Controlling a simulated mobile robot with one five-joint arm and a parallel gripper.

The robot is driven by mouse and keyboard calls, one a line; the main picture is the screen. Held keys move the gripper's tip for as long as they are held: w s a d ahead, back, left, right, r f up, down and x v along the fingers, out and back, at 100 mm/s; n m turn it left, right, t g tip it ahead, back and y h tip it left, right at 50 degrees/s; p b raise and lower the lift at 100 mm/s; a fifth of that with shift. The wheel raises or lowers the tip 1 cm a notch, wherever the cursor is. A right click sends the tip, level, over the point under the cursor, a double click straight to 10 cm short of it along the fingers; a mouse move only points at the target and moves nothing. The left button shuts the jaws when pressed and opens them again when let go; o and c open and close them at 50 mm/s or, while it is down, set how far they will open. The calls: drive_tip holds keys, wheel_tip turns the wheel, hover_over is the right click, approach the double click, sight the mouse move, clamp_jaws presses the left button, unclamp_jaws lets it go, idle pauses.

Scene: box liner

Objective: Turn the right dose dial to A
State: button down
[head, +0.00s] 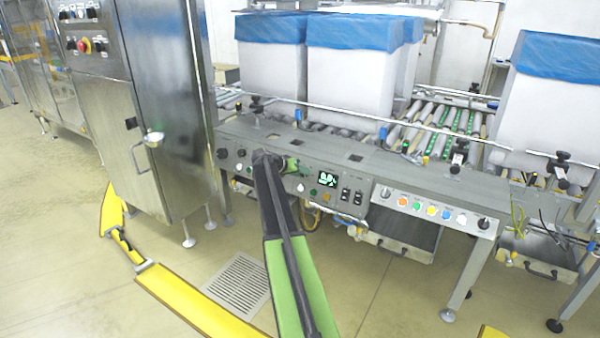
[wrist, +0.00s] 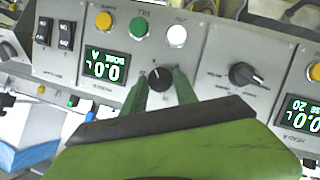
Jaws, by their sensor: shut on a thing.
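My gripper (wrist: 160,80) has its two green fingers on either side of a small black dial (wrist: 158,77) on the grey control panel, closed on it. The dial's pointer mark is small, and I cannot read its setting surely. Beside it in the wrist view is a lit display (wrist: 106,67) showing 0.0, with small text partly legible. In the head view my gripper (head: 288,164) reaches the panel front left of the same display (head: 327,179), and the dial is hidden behind it.
A larger black selector knob (wrist: 243,75) sits right of my gripper in the wrist view. Yellow (wrist: 104,20), green (wrist: 139,28) and white (wrist: 177,36) buttons line the panel. Two black rocker switches (wrist: 55,33) are at left. Blue-lined white boxes (head: 350,65) stand on the conveyor.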

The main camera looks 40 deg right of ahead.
drive_tip(key=shift+m, duration=0.3)
drive_tip(key=c, duration=1)
unclamp_jaws()
drive_tip(key=shift+o, duration=0.2)
drive_tip(key=p+v, duration=1)
drive_tip(key=v, duration=0.7)
drive_tip(key=shift+r, duration=0.2)
